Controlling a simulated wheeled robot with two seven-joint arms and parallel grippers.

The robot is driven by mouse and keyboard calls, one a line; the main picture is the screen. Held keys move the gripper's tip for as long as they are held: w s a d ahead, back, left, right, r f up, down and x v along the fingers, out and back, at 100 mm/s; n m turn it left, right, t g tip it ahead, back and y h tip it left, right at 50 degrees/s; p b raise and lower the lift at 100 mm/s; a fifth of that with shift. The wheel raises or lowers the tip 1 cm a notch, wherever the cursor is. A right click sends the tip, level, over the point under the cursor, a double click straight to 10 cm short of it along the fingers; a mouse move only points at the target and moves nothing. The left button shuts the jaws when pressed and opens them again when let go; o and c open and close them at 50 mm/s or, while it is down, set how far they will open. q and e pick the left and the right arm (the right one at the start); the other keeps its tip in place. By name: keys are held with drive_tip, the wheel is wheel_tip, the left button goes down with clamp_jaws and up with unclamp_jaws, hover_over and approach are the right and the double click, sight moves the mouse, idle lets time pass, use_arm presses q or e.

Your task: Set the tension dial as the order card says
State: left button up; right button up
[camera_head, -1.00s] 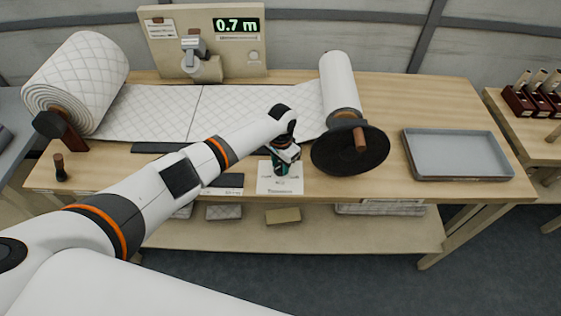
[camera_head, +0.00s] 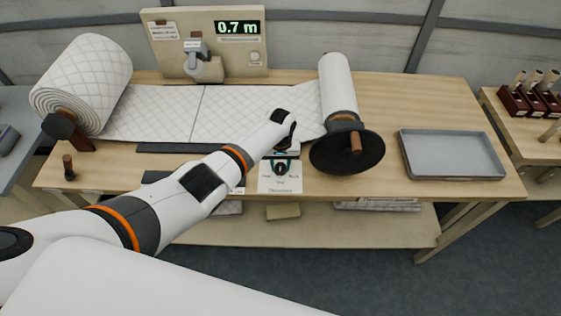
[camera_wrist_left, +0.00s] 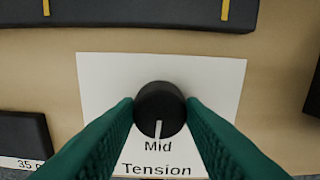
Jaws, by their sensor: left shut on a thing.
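The tension dial (camera_wrist_left: 160,110) is a round black knob with a white pointer line, on a white plate (camera_wrist_left: 105,85) printed "Mid" and "Tension". In the left wrist view the pointer aims down at "Mid". My left gripper (camera_wrist_left: 160,118) is shut on the knob, one green finger on each side. In the head view the gripper (camera_head: 281,165) is over the plate, and the arm partly covers it. A white card (camera_head: 163,30) is pinned on the upright board; its print is too small to read. My right gripper is not in view.
The roll on a spindle with a black disc (camera_head: 335,160) stands close right of the gripper. A quilted sheet (camera_head: 155,112) runs behind it from the large roll (camera_head: 85,80). A grey tray (camera_head: 455,153) is at the right. The board's display (camera_head: 238,28) reads 0.7 m.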

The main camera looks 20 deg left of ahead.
sight(280, 166)
use_arm(q)
drive_tip(key=shift+n, duration=0.6)
drive_tip(key=o, duration=1)
wheel_tip(280, 166, up, 12)
drive_tip(key=shift+p, duration=0.35)
